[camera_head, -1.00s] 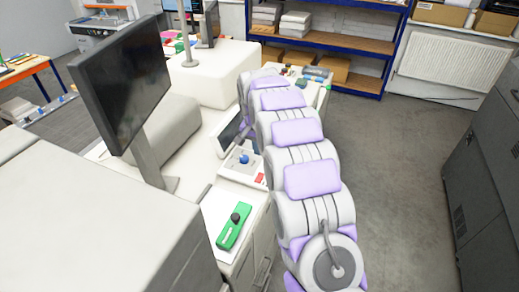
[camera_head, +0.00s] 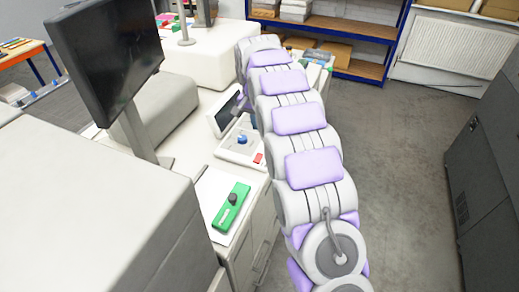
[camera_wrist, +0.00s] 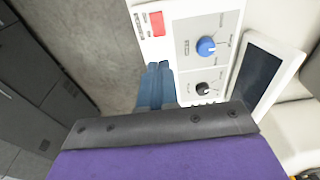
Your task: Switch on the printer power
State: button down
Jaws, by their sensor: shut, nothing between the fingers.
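The white control panel (camera_head: 229,153) of the printer carries a blue knob (camera_head: 242,139) and a red switch (camera_head: 258,158). In the wrist view the panel (camera_wrist: 180,66) shows the red switch (camera_wrist: 157,24), the blue knob (camera_wrist: 206,46) and a black knob (camera_wrist: 203,88). A dark tilted screen (camera_wrist: 258,78) stands beside it. My gripper (camera_wrist: 159,68) is shut and empty, its bluish fingers over the panel's edge, below the red switch in the picture. I cannot tell its height above the panel. In the head view my arm hides the gripper.
A green tool with a black knob (camera_head: 231,206) lies on a white sheet in front of the panel. A large monitor (camera_head: 107,58) stands at the left. Dark cabinets (camera_head: 490,180) stand at the right. The grey floor (camera_head: 400,140) between is clear.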

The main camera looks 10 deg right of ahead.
jog(key=f, duration=0.1)
send_near(260, 155)
jog(key=f, duration=0.2)
jog(key=w+f, duration=0.1)
jog(key=f, duration=0.2)
jog(key=shift+d+f, duration=0.2)
jog(key=shift+d, duration=0.05)
jog(key=shift+a+f, duration=0.15)
jog(key=shift+f, duration=0.45)
jog(key=shift+w+f, duration=0.1)
jog(key=shift+d, duration=0.3)
jog(key=shift+f+g, duration=0.2)
jog(key=shift+g, duration=0.1)
jog(key=shift+a+f, duration=0.1)
